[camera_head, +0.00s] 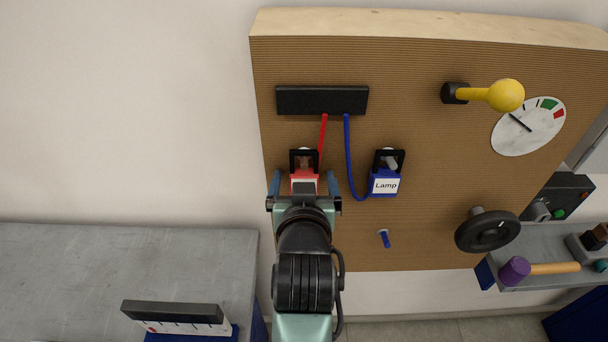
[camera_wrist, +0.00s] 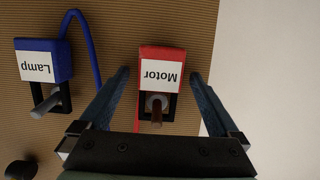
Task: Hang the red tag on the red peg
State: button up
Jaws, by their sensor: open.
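The red tag (camera_head: 304,185) is a block with a white label, "Motor" in the wrist view (camera_wrist: 147,56), and a black loop. It is on the board, its loop around a peg (camera_wrist: 156,112) with a pale base and a dark reddish-brown end. I cannot tell whether this is the red peg. No other red peg shows; my arm covers the board below the tag. My gripper (camera_head: 304,178) is open, with one finger on each side of the tag. In the wrist view, the fingers (camera_wrist: 158,75) appear apart from it.
A blue "Lamp" tag (camera_head: 384,182) hangs by its loop on a grey peg at right. Red and blue cords run from a black bar (camera_head: 322,100) to the tags. A bare blue peg (camera_head: 384,238), a black wheel (camera_head: 487,231) and a yellow-knobbed lever (camera_head: 505,95) stick out of the board (camera_head: 420,120).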

jog(key=c, duration=1.5)
jog(key=shift+o, duration=0.2)
jog(key=shift+r, duration=0.15)
jog(key=shift+r+b, duration=0.45)
jog(key=shift+r, duration=0.15)
jog(key=s+p, duration=0.5)
jog(key=s, duration=1.3)
jog(key=shift+p, duration=0.4)
